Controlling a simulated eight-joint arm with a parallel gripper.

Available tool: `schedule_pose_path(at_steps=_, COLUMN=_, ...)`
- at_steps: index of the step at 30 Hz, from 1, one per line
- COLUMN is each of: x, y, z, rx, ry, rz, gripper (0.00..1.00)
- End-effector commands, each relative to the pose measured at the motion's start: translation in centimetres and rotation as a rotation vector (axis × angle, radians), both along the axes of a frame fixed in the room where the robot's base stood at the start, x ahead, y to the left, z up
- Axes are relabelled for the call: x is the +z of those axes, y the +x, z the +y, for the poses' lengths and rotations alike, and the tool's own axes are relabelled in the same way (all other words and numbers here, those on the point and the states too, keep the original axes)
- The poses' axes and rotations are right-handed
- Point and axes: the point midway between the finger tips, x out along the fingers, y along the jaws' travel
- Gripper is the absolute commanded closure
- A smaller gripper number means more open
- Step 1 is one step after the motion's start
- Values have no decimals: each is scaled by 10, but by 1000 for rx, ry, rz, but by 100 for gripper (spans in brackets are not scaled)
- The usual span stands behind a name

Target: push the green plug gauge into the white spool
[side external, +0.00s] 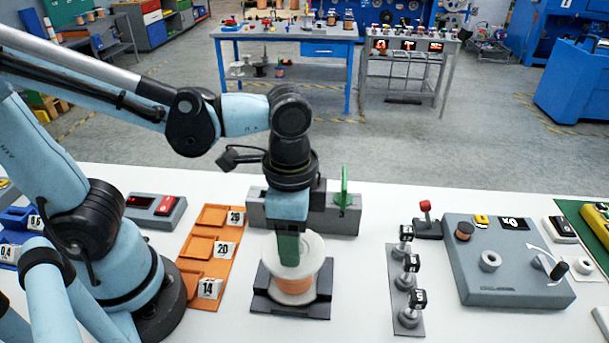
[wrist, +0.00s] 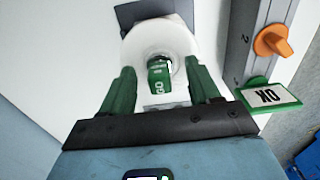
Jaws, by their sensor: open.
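The white spool (side external: 310,250) stands upright with copper-coloured winding (side external: 298,288) in a dark grey cradle (side external: 262,300). Its white upper flange also shows in the wrist view (wrist: 142,48). The green plug gauge (wrist: 158,76), marked GO, sits at the spool's centre hole in the wrist view; how deep it is in the hole I cannot tell. My gripper (wrist: 160,68) is open, with one green finger on each side of the gauge and gaps between. In the side view my gripper (side external: 289,262) is over the spool and hides the gauge.
An orange numbered tray (side external: 208,255) lies left. A strip of small posts (side external: 408,290) and a grey panel (side external: 510,275) stand right.

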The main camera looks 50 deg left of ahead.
Motion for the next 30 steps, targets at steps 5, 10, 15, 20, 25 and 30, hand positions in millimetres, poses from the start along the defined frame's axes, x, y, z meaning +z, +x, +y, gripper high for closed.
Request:
schedule_pose_path(at_steps=5, x=16, y=0, z=0, rx=0, ry=0, rz=0, gripper=39)
schedule_pose_path(at_steps=10, x=40, y=0, z=0, rx=0, ry=0, rz=0, gripper=39)
schedule_pose_path(at_steps=15, x=66, y=-1, z=0, rx=0, ry=0, rz=0, gripper=39)
schedule_pose_path(at_steps=20, x=90, y=0, z=0, rx=0, ry=0, rz=0, gripper=39)
schedule_pose_path(at_steps=25, x=108, y=0, z=0, rx=0, ry=0, rz=0, gripper=39)
schedule_pose_path(at_steps=30, x=117, y=0, z=0, rx=0, ry=0, rz=0, gripper=39)
